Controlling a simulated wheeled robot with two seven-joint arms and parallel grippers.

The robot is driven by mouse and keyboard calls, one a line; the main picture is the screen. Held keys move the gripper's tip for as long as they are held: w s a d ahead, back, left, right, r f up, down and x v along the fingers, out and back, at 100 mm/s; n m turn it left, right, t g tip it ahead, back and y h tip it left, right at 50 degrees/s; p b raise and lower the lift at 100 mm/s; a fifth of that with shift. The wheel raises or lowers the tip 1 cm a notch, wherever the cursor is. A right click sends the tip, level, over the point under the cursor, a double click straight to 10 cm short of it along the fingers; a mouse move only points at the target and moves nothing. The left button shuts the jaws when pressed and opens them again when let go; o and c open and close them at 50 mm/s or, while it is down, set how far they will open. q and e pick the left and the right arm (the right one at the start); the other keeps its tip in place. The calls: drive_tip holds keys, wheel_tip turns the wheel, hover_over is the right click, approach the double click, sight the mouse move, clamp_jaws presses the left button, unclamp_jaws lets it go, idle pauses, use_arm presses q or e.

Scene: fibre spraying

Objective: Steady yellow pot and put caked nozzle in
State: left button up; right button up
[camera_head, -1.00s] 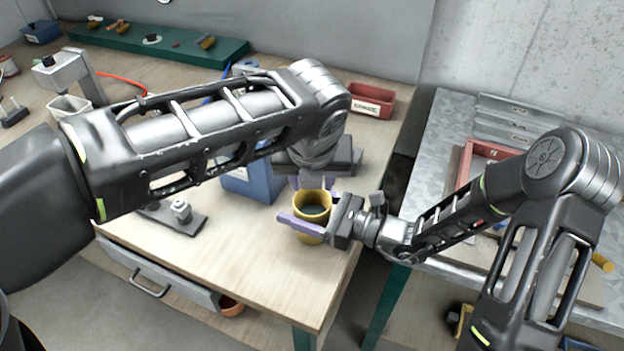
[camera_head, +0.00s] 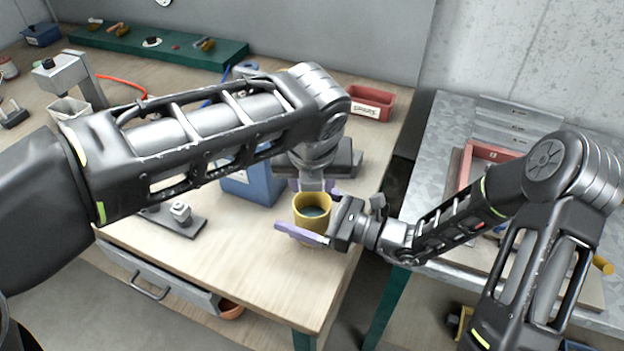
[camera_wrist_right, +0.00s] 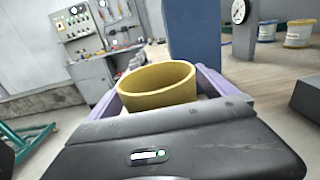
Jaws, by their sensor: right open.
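The yellow pot (camera_head: 312,212) stands upright near the front right corner of the wooden table, with dark content inside. My right gripper (camera_head: 315,212) is open around it, one purple finger in front and lower, the pot between both fingers in the right wrist view (camera_wrist_right: 158,86). My left gripper (camera_head: 314,184) is just behind and above the pot, largely hidden by its own arm; its jaw gap cannot be made out. I cannot pick out the caked nozzle clearly.
A blue container (camera_head: 252,183) stands behind left of the pot. A dark plate with a silver piece (camera_head: 181,211) lies to the left. A red bin (camera_head: 370,102) is at the back. The table's front is clear.

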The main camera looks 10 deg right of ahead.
drive_tip(key=v, duration=1.2)
